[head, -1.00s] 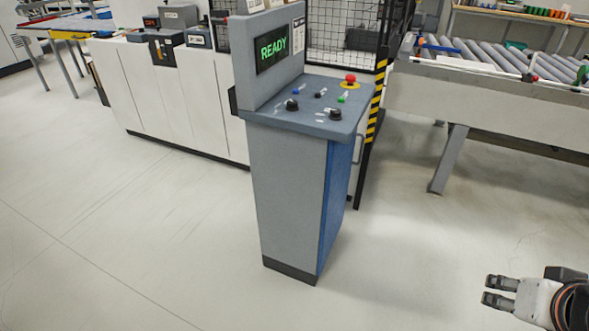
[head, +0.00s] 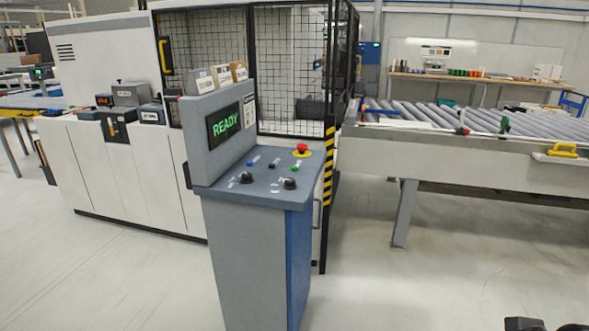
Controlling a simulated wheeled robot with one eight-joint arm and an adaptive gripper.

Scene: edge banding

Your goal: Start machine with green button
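The control console (head: 245,245) is a grey and blue pedestal in the middle of the head view. Its screen (head: 223,122) reads READY in green. On its sloped panel, the small green button (head: 295,168) sits at the right, below the red mushroom button (head: 302,148) with its yellow ring. A blue button (head: 250,163) and several black knobs are also on the panel. My gripper (head: 548,325) only just shows at the bottom right edge, well away from the console. Most of it is cut off, so its opening cannot be judged.
A white machine (head: 120,180) stands behind and left of the console. A mesh guard with a yellow-black striped post (head: 328,165) rises behind it. A roller conveyor (head: 450,165) fills the right side. The floor (head: 430,285) between console and gripper is clear.

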